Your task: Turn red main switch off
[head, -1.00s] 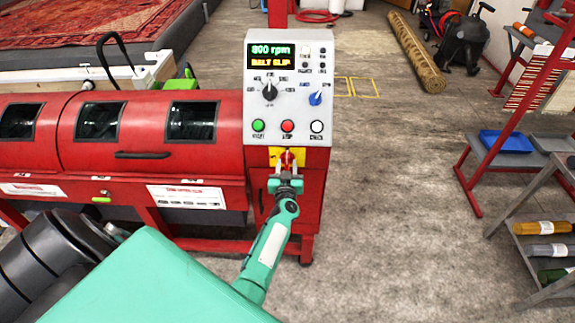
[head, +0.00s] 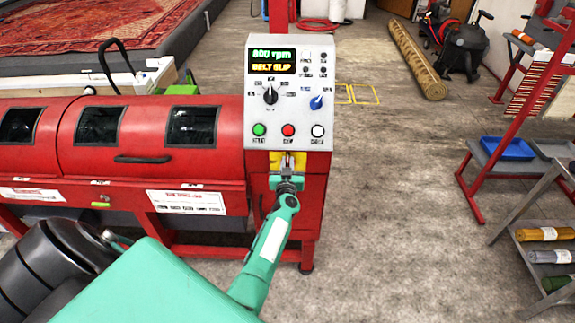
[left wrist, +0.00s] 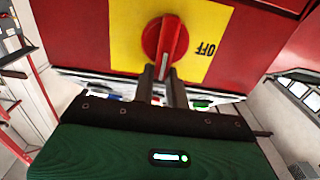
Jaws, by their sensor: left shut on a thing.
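The red main switch (left wrist: 166,42) is a rotary knob on a yellow plate (left wrist: 124,36) marked OFF at the right in the left wrist view. In the head view the yellow plate (head: 318,166) sits under the control panel, with the switch mostly hidden by my gripper. My left gripper (head: 287,176) is in front of the plate. In the left wrist view its fingers (left wrist: 162,82) are shut on the knob's handle, which lies along the picture's vertical, beside the OFF mark. My right gripper is out of view.
The grey control panel (head: 322,100) above has knobs, green, red and white buttons, and a lit display (head: 271,60) reading 800 rpm and belt slip. The red machine drum (head: 150,125) extends left. Open floor (head: 390,200) lies right, before a shelf rack (head: 540,250).

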